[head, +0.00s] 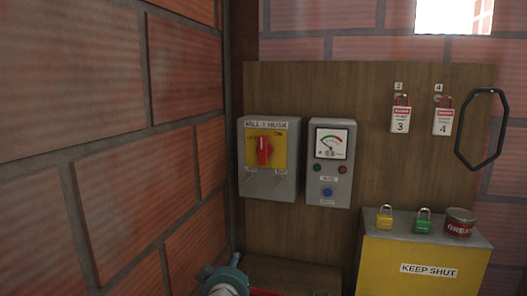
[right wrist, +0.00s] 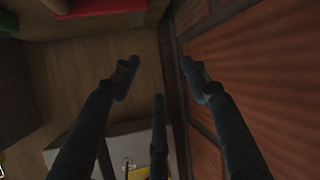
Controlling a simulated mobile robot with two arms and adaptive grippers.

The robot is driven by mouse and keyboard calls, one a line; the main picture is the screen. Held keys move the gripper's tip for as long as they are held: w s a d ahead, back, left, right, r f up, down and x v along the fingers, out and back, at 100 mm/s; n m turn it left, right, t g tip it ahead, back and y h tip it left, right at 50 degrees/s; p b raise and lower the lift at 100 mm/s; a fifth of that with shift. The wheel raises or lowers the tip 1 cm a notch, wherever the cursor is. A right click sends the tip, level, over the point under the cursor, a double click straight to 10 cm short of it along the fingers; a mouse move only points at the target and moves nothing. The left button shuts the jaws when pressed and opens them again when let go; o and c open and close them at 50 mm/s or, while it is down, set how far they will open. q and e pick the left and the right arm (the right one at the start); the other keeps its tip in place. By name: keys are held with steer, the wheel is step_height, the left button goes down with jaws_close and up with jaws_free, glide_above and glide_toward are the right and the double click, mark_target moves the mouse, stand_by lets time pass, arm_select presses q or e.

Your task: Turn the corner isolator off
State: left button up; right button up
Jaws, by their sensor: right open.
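The corner isolator (head: 286,181) is a grey box labelled "MILL / HUSK" on the wooden board, close to the left brick wall. It has a yellow plate (head: 279,151) and a red handle (head: 264,150) standing roughly upright. "ON" shows at the plate's upper right. In the right wrist view, a grey box with a yellow plate (right wrist: 104,143) is partly hidden at the bottom behind my fingers. My right gripper (right wrist: 157,80) is open, with dark fingers spread and nothing between them. It is apart from the handle. My left gripper is not in view.
A grey meter box (head: 332,190) hangs right of the isolator. The brick wall (head: 100,120) runs close on the left. A yellow "KEEP SHUT" box (head: 420,272) carries two padlocks and a tin (head: 459,223). Two tags and a black loop (head: 457,140) hang at right.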

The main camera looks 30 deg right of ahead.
step_height(320, 180, up, 16)
steer(key=w+d+m+h, duration=0.1)
steer(key=d+m+h, duration=0.1)
steer(key=m+h, duration=0.4)
steer(key=m, duration=0.1)
glide_toward(264, 153)
steer(key=p+x, duration=0.4)
steer(key=x, duration=0.4)
steer(key=shift+d+p, duration=0.1)
steer(key=shift+p, duration=0.2)
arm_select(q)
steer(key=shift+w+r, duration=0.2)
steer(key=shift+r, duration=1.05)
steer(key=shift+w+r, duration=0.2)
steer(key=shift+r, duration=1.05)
arm_select(e)
steer(key=shift+w+d+f, duration=0.1)
steer(key=shift+w+d, duration=0.35)
steer(key=shift+w, duration=0.05)
jaws_close()
